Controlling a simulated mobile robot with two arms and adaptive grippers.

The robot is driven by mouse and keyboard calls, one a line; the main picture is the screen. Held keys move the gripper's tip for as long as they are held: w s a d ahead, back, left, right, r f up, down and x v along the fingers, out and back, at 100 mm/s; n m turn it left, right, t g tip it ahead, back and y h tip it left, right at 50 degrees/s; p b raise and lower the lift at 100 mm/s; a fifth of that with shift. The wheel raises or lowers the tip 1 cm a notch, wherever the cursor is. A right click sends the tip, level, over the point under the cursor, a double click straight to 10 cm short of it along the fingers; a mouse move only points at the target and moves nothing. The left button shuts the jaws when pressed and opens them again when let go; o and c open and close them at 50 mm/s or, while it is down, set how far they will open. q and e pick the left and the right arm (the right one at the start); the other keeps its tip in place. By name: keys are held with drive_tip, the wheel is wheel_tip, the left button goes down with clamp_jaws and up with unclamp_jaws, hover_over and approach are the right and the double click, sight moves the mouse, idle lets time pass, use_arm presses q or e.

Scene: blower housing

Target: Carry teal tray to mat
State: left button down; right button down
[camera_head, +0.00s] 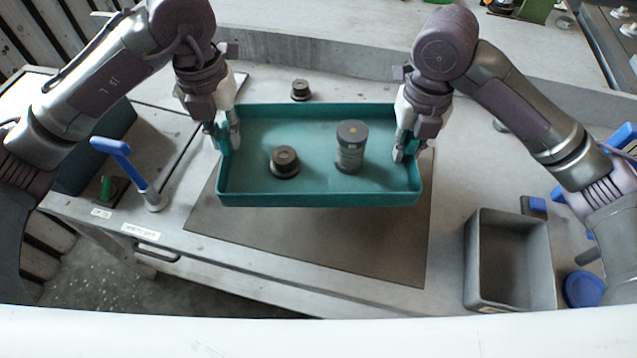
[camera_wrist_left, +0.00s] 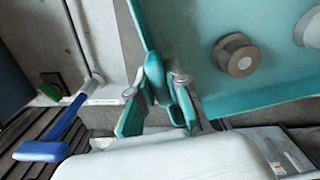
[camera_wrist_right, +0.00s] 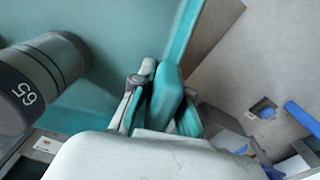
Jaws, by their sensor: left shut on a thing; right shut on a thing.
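The teal tray (camera_head: 300,196) is held level between my two grippers, over the dark mat (camera_head: 300,237). The tray hides the mat's back part. In the tray stand a short dark knob-like part (camera_head: 285,160), left of centre, and a taller grey cylinder with a dark cap (camera_head: 350,146). My left gripper (camera_head: 228,146) is shut on the tray's left wall, seen also in the left wrist view (camera_wrist_left: 158,98). My right gripper (camera_head: 405,150) is shut on the right wall, seen also in the right wrist view (camera_wrist_right: 158,100). The height of the tray above the mat is hard to tell.
A small dark part (camera_head: 300,90) stands on the bench behind the tray. A grey open bin (camera_head: 507,260) is at the right, with a blue round thing (camera_head: 584,289) beside it. A blue-handled lever (camera_head: 122,160) stands at the left. The mat's front part is clear.

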sight(230, 160)
use_arm(q)
drive_tip(key=shift+a+f, duration=0.15)
drive_tip(key=shift+a, duration=0.2)
use_arm(e)
drive_tip(key=shift+d+f, duration=0.1)
drive_tip(key=shift+d, duration=0.25)
